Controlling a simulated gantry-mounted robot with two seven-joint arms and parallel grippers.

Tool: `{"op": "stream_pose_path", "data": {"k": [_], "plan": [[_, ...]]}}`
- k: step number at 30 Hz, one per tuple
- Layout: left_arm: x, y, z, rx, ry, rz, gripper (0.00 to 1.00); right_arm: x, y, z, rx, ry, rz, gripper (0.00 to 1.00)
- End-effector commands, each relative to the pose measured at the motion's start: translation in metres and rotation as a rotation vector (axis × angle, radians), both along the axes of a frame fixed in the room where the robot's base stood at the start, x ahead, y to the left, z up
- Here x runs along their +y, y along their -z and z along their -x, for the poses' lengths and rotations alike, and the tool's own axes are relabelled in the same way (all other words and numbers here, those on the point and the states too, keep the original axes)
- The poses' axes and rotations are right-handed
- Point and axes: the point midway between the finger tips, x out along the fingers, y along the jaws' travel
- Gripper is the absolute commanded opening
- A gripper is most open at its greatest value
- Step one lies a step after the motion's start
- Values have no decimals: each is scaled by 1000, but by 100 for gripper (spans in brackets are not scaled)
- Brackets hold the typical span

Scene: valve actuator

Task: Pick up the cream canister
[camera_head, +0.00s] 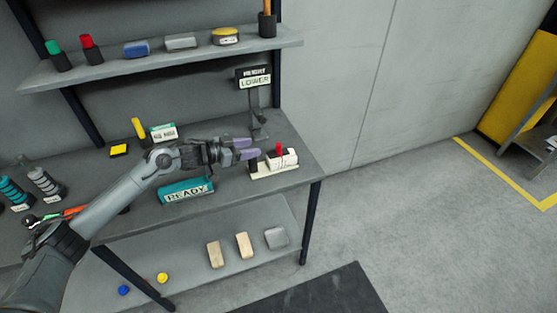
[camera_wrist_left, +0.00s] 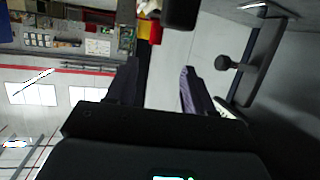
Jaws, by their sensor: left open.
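I cannot clearly make out a cream canister; it may be small or hidden. The nearest cream-coloured thing is a white and cream block fixture (camera_head: 286,160) with a red upright piece (camera_head: 278,149), at the right end of the bench. My left gripper (camera_head: 248,149) reaches over the bench, just left of this fixture, its purple-tipped fingers apart and empty. In the left wrist view the fingers (camera_wrist_left: 160,88) are also spread with nothing between them. A dark blunt thing (camera_wrist_left: 180,14) shows beyond them at the top. My right gripper is out of view.
A teal READY box (camera_head: 186,190) lies below my left forearm. A LOWER sign (camera_head: 254,79) stands behind the gripper. The upper shelf (camera_head: 160,62) holds several small items. Tan blocks (camera_head: 215,255) lie on the lower shelf. Open floor (camera_head: 400,210) lies to the right.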

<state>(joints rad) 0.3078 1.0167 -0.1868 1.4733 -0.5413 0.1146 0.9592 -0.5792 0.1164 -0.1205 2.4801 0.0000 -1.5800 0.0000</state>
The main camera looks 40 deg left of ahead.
Motion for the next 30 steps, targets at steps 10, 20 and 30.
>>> {"op": "stream_pose_path", "data": {"k": [10, 20, 30], "plan": [[-14, 10, -33, -2, 1, -1, 52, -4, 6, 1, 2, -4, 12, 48], [-22, 19, -49, -1, 1, 0, 52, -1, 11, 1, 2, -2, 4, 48], [-35, 32, -79, -1, 2, -2, 52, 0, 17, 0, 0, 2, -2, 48]]}}
